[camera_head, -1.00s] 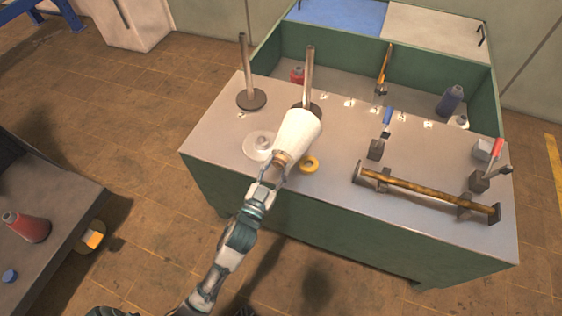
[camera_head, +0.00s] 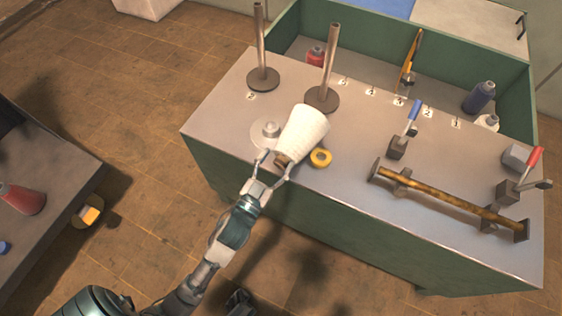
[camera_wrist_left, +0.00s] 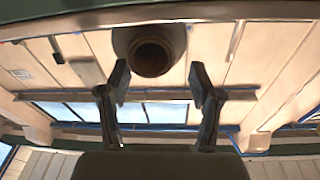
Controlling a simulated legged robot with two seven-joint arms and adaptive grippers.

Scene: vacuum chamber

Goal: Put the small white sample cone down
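The small white sample cone (camera_head: 304,132) is at the front left of the green bench, its wide end pointing up and right and its narrow brown neck (camera_head: 282,160) toward my left gripper. My left gripper (camera_head: 275,162) is open, with a finger on either side of the neck. In the left wrist view, the neck's round end (camera_wrist_left: 151,57) shows between and just beyond the spread fingertips (camera_wrist_left: 159,76), with a gap at the right finger. I cannot tell whether the cone touches the bench top. My right gripper is not in view.
A pale disc with a knob (camera_head: 268,132) lies left of the cone, and a yellow ring (camera_head: 321,158) lies right of it. Two metal posts (camera_head: 261,45) on round bases stand behind. A bar on supports (camera_head: 440,198) lies at right. The bench's left front top is clear.

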